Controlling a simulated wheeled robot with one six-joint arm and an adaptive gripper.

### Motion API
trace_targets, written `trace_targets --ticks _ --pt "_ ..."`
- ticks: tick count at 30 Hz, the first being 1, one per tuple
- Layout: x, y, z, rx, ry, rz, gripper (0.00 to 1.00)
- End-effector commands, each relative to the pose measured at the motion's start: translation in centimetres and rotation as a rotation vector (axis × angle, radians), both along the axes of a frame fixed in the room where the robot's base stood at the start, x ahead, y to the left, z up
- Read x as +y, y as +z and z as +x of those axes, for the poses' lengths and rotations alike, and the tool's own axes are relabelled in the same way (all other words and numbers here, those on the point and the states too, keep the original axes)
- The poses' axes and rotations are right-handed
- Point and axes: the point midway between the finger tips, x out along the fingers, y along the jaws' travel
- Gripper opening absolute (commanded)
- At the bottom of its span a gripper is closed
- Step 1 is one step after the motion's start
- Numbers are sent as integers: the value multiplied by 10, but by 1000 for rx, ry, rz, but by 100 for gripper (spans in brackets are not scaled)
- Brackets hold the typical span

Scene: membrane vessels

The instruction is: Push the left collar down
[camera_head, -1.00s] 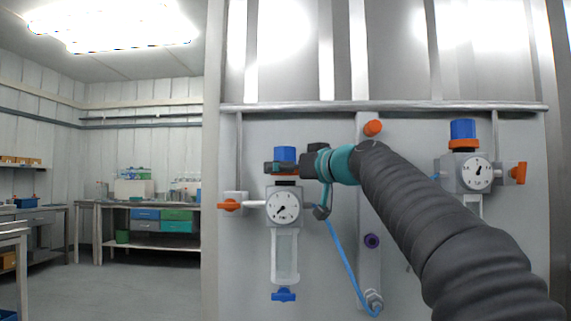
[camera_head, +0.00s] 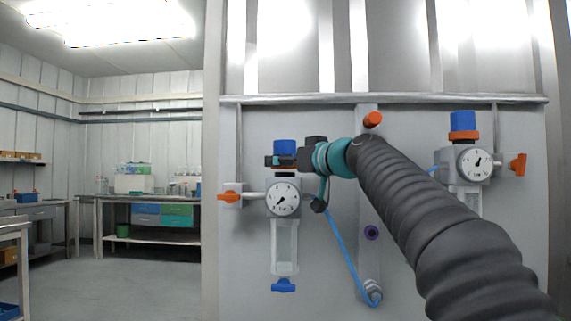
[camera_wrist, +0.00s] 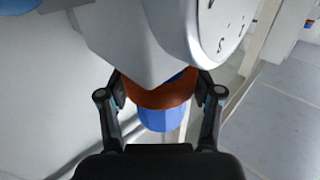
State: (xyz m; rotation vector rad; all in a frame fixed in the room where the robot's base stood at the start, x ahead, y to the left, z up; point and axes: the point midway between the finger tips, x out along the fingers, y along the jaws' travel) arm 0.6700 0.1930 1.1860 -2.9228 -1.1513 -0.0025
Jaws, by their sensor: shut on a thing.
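The left regulator (camera_head: 283,199) has a white dial gauge on its front. Its blue knob (camera_head: 285,147) stands on top, with the orange left collar (camera_wrist: 158,96) around the knob's base. In the wrist view the blue knob (camera_wrist: 165,118) shows below the collar, as that view is turned over. My gripper (camera_head: 284,161) comes in from the right at collar height, its fingers on both sides of the collar and shut on it. In the head view a dark finger hides most of the collar. Whether the collar sits up or down is hard to tell.
A second regulator (camera_head: 475,164) with an orange collar (camera_head: 463,135) and blue knob stands right. A blue hose (camera_head: 345,255) hangs below my wrist. An orange handle (camera_head: 229,197) sticks out left. A workbench (camera_head: 150,200) stands far left, with open floor before it.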

Motion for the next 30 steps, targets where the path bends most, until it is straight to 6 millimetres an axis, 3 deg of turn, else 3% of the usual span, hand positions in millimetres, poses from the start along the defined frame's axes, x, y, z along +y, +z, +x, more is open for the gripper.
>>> trace_targets --ticks 3,12,13,15,30 --pt "1 -13 1 3 2 0 2" --pt "1 -13 1 7 3 -4 2" --pt "1 -13 1 8 3 -5 72" --pt "1 -13 1 7 3 -4 90" --pt "-8 -9 -8 1 -1 -1 91"
